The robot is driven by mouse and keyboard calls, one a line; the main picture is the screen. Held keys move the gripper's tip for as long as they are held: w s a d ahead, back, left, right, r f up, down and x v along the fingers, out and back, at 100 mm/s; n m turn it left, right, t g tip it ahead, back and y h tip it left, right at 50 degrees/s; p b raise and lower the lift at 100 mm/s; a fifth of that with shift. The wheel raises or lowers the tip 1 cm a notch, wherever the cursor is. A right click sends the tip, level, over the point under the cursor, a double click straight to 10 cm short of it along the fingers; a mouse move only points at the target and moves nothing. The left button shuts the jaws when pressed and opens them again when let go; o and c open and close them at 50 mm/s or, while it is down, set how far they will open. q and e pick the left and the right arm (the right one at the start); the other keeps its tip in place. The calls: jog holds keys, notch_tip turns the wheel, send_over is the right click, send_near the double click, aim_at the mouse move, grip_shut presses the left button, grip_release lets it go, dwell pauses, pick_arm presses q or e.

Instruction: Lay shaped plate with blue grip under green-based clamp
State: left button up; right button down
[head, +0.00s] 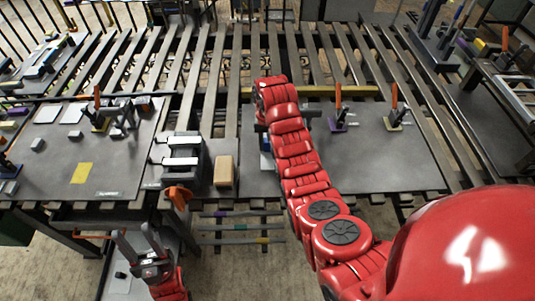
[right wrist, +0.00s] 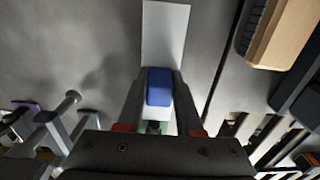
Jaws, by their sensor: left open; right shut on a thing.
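The plate (right wrist: 166,28) shows in the right wrist view as a flat pale strip with a blue grip (right wrist: 160,87). My right gripper (right wrist: 159,100) is shut on the blue grip, one finger on each side. The plate lies on or close above the grey worktop; I cannot tell which. A little green shows below the grip, between the fingers, partly hidden; I cannot tell whether it is the green clamp base. In the head view my right arm hides most of the plate. My left gripper (head: 137,238) is open and empty, low in front of the table.
Clamps with a purple base (head: 338,122) and a yellow base (head: 394,118) stand right of my right arm.

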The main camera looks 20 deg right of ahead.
aim_at(268, 151)
jog(key=shift+s+f, duration=0.15)
jog(key=shift+f, duration=0.1)
notch_tip(268, 151, down, 3)
jog(key=shift+r+p, duration=0.1)
jog(key=shift+p, duration=0.65)
jog(key=shift+f, duration=0.2)
jog(key=shift+f, duration=0.15)
jog(key=c, duration=0.6)
grip_release()
jog(key=shift+o, duration=0.2)
jog(key=shift+r, duration=0.2)
